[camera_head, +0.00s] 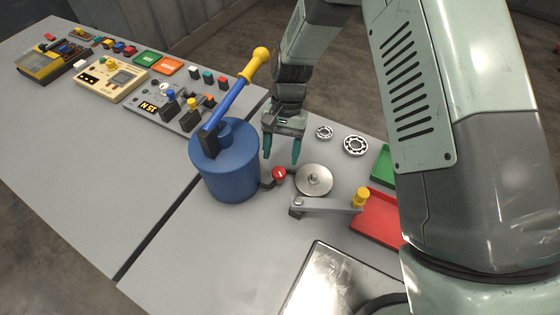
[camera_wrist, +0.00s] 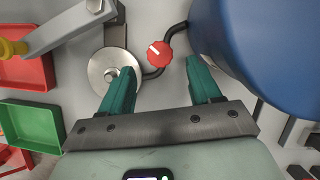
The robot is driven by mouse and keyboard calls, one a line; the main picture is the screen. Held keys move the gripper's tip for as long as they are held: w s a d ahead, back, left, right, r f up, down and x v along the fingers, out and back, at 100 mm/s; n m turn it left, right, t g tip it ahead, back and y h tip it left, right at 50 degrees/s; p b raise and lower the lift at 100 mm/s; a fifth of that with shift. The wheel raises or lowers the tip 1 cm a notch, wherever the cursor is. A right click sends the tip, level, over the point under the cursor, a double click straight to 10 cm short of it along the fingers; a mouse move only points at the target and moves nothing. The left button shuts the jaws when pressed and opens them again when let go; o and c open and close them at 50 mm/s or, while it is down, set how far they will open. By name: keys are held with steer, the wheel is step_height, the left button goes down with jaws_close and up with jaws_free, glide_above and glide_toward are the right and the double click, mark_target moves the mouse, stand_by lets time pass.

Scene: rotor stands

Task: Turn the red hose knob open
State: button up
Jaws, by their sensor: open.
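The red hose knob (camera_head: 279,173) is a small round red knob with a white mark, sitting on a dark bent hose between the blue drum and a silver disc. In the wrist view the red knob (camera_wrist: 158,54) shows ahead of the fingertips, between their lines, with its white mark pointing to the upper left. My gripper (camera_head: 281,158) is open and empty, with its teal fingers pointing down above and behind the knob. In the wrist view my gripper (camera_wrist: 162,70) has its two fingers wide apart; neither is seen touching the knob.
A blue drum (camera_head: 230,170) with a blue and yellow lever stands close left of the knob. A silver disc (camera_head: 314,180) and a crank arm (camera_head: 325,205) lie to the right. Red (camera_head: 378,222) and green (camera_head: 384,165) trays are farther right.

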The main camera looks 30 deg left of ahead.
steer(key=v, duration=0.6)
steer(key=shift+r, duration=0.2)
steer(key=shift+w, duration=0.15)
steer(key=m+y, duration=0.9)
steer(key=m, duration=0.6)
glide_toward(279, 171)
steer(key=x, duration=0.8)
steer(key=shift+a+f, duration=0.15)
steer(key=shift+a, duration=0.05)
steer(key=shift+c, duration=0.3)
steer(key=c, duration=1)
